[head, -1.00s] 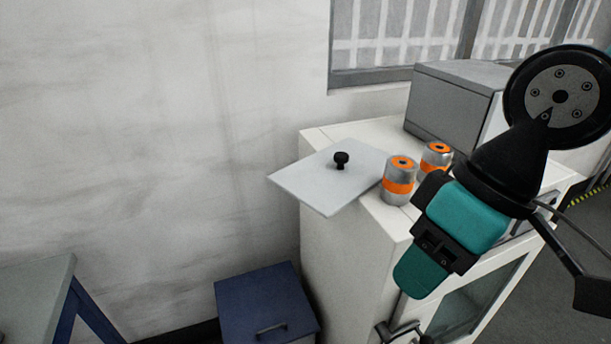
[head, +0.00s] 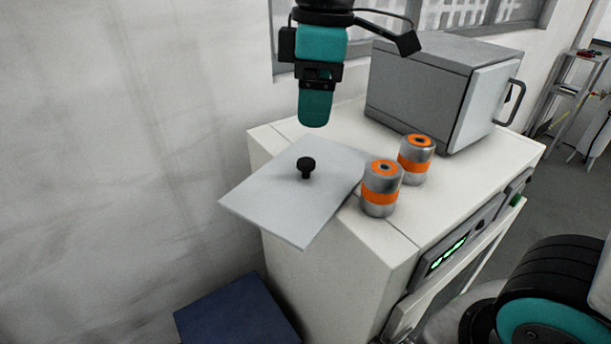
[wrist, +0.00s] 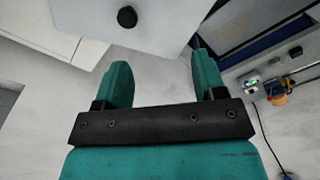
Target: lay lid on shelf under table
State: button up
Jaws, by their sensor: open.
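The lid (head: 285,205) is a flat light grey plate with a black knob (head: 306,168). It lies on the white cabinet's top and sticks out past its left edge. The lid also shows at the top of the wrist view (wrist: 165,25), with its knob left of centre. My gripper (head: 314,122) hangs above the lid's far side, apart from the knob. In the wrist view its two teal fingers (wrist: 160,62) are spread with nothing between them. I cannot make out the shelf under the table in the head view.
Two silver cans with orange bands, a nearer one (head: 380,190) and a farther one (head: 415,160), stand right beside the lid. A grey oven-like box (head: 430,85) sits behind them on the cabinet (head: 440,205). A blue box (head: 235,315) is on the floor below the lid.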

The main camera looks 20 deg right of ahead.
jog(key=w+r+n+h, duration=0.1)
jog(key=w+r+n, duration=0.2)
jog(key=w, duration=0.2)
jog(key=p, duration=0.2)
send_over(306, 161)
jog(key=f, duration=1.1)
jog(key=shift+a+f, duration=0.3)
jog(key=f, duration=0.2)
jog(key=f+p, duration=0.1)
jog(key=f, duration=0.2)
jog(key=shift+d+f, duration=0.3)
jog(key=shift+c, duration=0.5)
grip_shut()
